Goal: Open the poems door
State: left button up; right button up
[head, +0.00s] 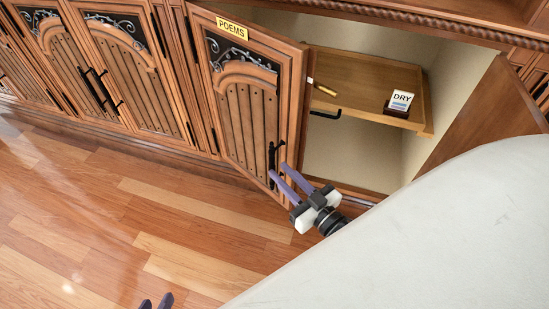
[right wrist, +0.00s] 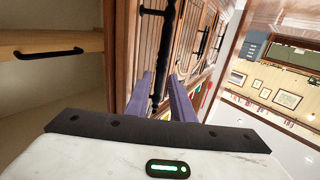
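The poems door (head: 247,115) is a carved wooden cabinet door with a yellow POEMS label (head: 232,28). It stands partly open, swung out from the cabinet. Its black handle (head: 272,155) is upright near the free edge. My right gripper (head: 277,168), with purple fingers, is at the lower part of this handle. In the right wrist view the handle (right wrist: 164,45) runs between the two fingers (right wrist: 161,76), which stand apart with a visible gap around it. My left gripper (head: 157,301) shows only its fingertips at the bottom edge, apart and empty over the floor.
Inside the cabinet, a wooden shelf (head: 365,75) with a black pull (head: 325,115) bears a small brass-coloured item (head: 325,90) and a DRY sign (head: 401,100). Another wooden panel (head: 490,110) angles out at right. Closed doors (head: 128,75) line the left. The wooden floor (head: 130,210) is clear.

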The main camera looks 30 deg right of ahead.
jog(key=shift+s+d+p, duration=0.15)
jog(key=shift+s+p, duration=0.05)
jog(key=shift+s, duration=1.15)
jog(key=shift+s+d+p, duration=0.1)
jog(key=shift+s+p, duration=0.05)
jog(key=shift+s, duration=1.15)
